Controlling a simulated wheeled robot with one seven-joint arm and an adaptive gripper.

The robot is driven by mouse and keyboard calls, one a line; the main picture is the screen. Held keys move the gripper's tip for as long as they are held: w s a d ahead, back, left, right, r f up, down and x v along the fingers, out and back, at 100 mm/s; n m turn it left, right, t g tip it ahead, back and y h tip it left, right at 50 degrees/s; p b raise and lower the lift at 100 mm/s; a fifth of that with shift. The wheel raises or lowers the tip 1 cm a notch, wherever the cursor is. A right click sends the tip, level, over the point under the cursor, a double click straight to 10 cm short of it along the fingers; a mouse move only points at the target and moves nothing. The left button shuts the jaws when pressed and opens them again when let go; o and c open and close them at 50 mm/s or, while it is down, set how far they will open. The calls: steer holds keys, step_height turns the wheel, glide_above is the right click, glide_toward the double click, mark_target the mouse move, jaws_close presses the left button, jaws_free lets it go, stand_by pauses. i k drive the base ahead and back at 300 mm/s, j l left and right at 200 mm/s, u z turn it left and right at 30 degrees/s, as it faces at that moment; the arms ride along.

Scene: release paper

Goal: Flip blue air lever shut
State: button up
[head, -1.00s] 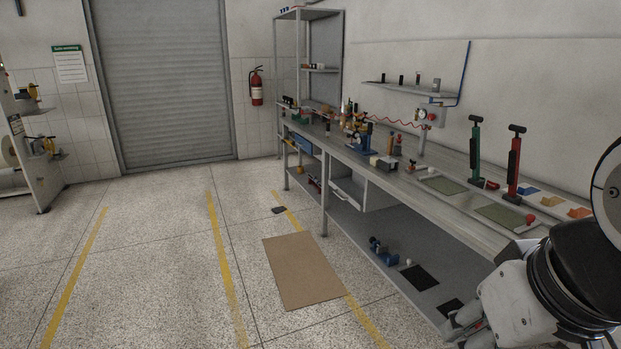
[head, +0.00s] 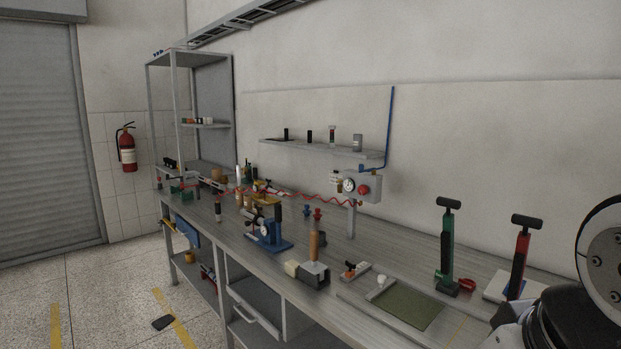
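I cannot make out a separate blue air lever at this size. A thin blue air pipe (head: 391,125) runs down the back wall and bends left toward a grey regulator box (head: 371,189). The box has a round white gauge (head: 348,185) and a red knob (head: 364,190). It stands on a post above the back of the bench. My arm shows at the lower right, well apart from the regulator. My gripper's fingers are outside the picture.
The long grey workbench (head: 335,264) holds a blue fixture (head: 268,243), a green tray (head: 405,308), a green hand tool (head: 446,245) and a red one (head: 519,257). A shelf (head: 322,149) hangs left of the blue pipe.

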mark_target(362, 169)
steer(key=i+j+z, duration=0.1)
steer(key=i+z, duration=0.15)
steer(key=i+j+z, duration=0.15)
steer(key=z, duration=0.3)
steer(key=i+j+z, duration=0.15)
steer(key=z, duration=0.25)
steer(key=i+j+z, duration=0.15)
steer(key=j+z, duration=0.15)
steer(key=j, duration=0.75)
steer(key=j+z, duration=0.3)
steer(key=j, duration=1.25)
steer(key=i+j, duration=0.1)
steer(key=j, duration=0.45)
